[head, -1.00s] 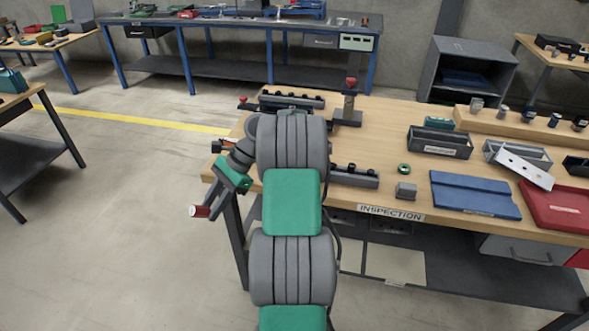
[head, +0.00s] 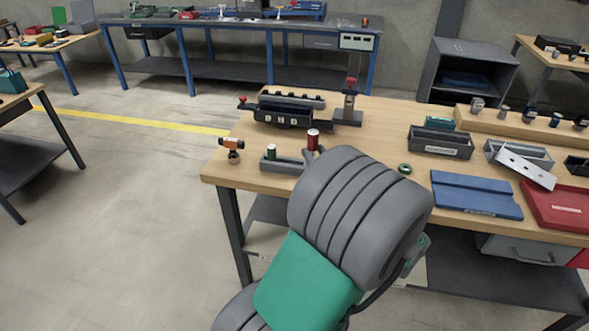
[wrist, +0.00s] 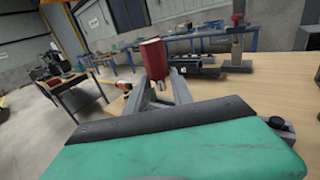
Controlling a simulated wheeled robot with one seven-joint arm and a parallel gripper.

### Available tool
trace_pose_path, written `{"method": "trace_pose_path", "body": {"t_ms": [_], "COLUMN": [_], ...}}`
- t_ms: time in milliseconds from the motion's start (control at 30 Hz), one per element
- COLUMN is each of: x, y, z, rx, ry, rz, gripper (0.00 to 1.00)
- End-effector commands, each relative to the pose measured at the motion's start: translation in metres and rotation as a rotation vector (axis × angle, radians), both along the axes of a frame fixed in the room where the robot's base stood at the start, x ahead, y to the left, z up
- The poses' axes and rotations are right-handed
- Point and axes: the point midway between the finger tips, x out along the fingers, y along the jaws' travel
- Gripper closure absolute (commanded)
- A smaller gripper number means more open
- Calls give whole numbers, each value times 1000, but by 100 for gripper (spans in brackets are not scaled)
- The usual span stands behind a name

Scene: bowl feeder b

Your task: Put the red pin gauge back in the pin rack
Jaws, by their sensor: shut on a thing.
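The red pin gauge (head: 313,138) is upright above the near left part of the bench in the head view. In the wrist view the red pin gauge (wrist: 153,58) stands up between the fingertips of my gripper (wrist: 159,86), which is shut on its lower part. A low grey rack (head: 283,165) lies on the bench near its front edge, with a green pin (head: 271,152) standing at its left end. My arm hides the rack's right part and most of my gripper in the head view. I cannot tell the gap between red pin and rack.
A dark block with pale labels (head: 285,112) and a stand with a red knob (head: 350,100) are behind. An orange-and-black tool (head: 232,146) stands at the left corner. A green ring (head: 404,169), grey bin (head: 440,142) and blue plate (head: 475,194) lie to the right.

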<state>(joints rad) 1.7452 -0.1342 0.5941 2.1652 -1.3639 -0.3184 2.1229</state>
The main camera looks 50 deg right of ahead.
Motion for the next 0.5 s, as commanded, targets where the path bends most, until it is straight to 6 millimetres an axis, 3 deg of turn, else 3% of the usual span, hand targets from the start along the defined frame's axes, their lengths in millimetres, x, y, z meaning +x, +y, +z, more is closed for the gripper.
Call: {"method": "trace_pose_path", "body": {"t_ms": [67,133,433,500], "x": [-7,0,75,86], "y": [-6,-10,-48,-55], "z": [3,0,-37,-58], "rx": [-7,-7,-7,-3], "ry": [-11,-14,-13,-13], "rz": [-29,-31,-24,-26], "gripper": [100,100,100,100]}}
